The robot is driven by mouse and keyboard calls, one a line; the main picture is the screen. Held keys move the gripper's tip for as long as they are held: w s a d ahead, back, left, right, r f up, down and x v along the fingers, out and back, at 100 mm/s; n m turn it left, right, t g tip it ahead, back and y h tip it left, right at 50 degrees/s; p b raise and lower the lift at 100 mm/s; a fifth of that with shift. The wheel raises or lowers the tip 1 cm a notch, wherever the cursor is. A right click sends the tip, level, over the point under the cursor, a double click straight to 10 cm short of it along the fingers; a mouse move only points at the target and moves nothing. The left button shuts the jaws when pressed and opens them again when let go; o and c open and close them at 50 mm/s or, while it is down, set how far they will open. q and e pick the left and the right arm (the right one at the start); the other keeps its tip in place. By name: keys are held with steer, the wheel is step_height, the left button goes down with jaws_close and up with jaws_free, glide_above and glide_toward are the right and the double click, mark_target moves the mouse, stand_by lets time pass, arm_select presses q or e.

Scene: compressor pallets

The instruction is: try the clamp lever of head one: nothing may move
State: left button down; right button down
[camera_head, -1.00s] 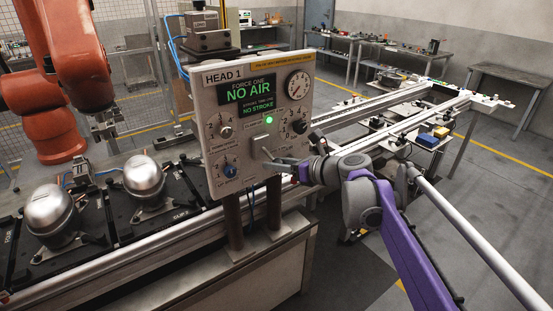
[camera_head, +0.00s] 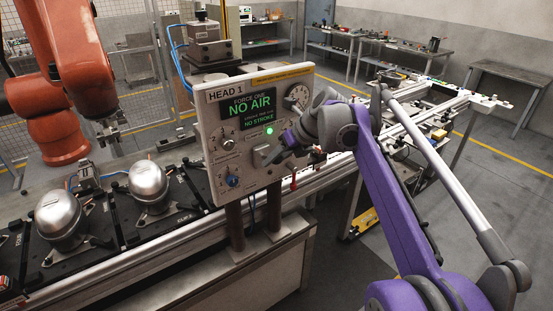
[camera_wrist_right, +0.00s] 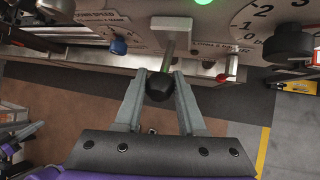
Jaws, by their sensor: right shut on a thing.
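The head one panel (camera_head: 212,115) faces me, marked HEAD 1. Its display (camera_head: 249,105) reads NO AIR and NO STROKE, and a green lamp (camera_head: 269,131) is lit. The clamp lever (camera_head: 262,152) is on the lower right of the panel; my gripper partly covers it. In the right wrist view the lever (camera_wrist_right: 171,45) is a pale metal bar ending in a black ball knob (camera_wrist_right: 158,87). My right gripper (camera_wrist_right: 162,80) is shut on that knob, a finger on each side. It also shows in the head view (camera_head: 279,152). My left gripper is not in view.
Two rounded metal compressors (camera_head: 61,214) (camera_head: 149,182) sit on black pallets along the conveyor at left. An orange robot arm (camera_head: 80,70) stands behind them. My right arm covers part of the panel's gauge (camera_head: 297,96). Worktables (camera_head: 510,72) stand at the back.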

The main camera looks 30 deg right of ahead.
steer(key=shift+r, duration=0.1)
stand_by(0.3)
steer(key=c, duration=0.5)
jaws_free()
steer(key=v, duration=1)
steer(key=shift+s+d+r, duration=0.15)
steer(key=shift+s+r, duration=0.05)
steer(key=shift+r, duration=0.1)
